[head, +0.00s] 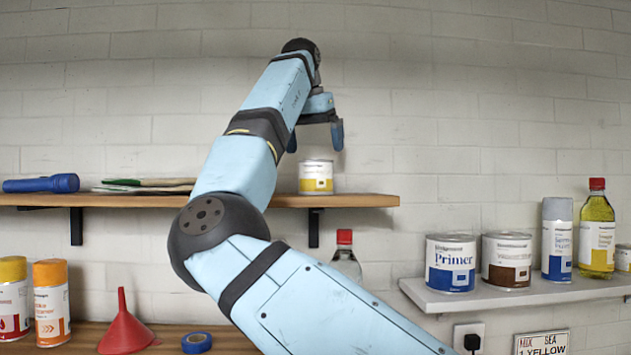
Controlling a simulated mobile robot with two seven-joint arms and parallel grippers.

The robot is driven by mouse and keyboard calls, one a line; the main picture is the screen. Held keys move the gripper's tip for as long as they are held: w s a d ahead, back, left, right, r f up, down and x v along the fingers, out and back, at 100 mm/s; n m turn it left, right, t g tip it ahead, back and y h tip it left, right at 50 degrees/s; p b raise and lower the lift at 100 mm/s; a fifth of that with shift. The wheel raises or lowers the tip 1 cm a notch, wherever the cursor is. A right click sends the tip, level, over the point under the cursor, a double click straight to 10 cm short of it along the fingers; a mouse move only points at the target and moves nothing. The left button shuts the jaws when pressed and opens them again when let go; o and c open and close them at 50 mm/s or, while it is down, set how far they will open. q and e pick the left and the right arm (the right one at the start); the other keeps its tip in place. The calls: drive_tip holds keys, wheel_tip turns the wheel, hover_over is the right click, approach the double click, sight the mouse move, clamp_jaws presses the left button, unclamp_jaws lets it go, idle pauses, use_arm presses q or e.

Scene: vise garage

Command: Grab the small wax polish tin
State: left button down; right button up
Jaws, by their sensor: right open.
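A small white tin with a yellow lower label (316,177) stands upright on the wooden wall shelf (360,200), near the shelf's right end. Its label text is too small to read, but it is the small tin that fits the wax polish. My right gripper (315,141) hangs above the tin with its fingers pointing down and apart, holding nothing. One blue fingertip shows to the right above the tin, the other partly behind my arm at the left. My right arm covers the middle of the shelf. My left gripper is not in view.
A blue flashlight (41,184) and flat items (145,186) lie on the same shelf. Below are spray cans (50,303), a red funnel (125,328), blue tape (197,343) and a red-capped bottle (345,258). A white shelf (470,300) at right holds a Primer can (450,264) and other containers.

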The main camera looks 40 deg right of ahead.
sight(317, 169)
drive_tip(key=shift+x, duration=0.75)
drive_tip(key=shift+d+f, duration=0.2)
drive_tip(key=shift+f, duration=0.35)
drive_tip(key=x, duration=0.2)
drive_tip(key=p+x, duration=0.1)
drive_tip(key=x, duration=0.1)
drive_tip(key=shift+w+d+r, duration=0.1)
drive_tip(key=shift+w, duration=0.25)
drive_tip(key=shift+s+r, duration=0.1)
drive_tip(key=shift+s, duration=0.15)
drive_tip(key=shift+c, duration=1.3)
drive_tip(key=c, duration=0.8)
drive_tip(key=shift+r, duration=0.15)
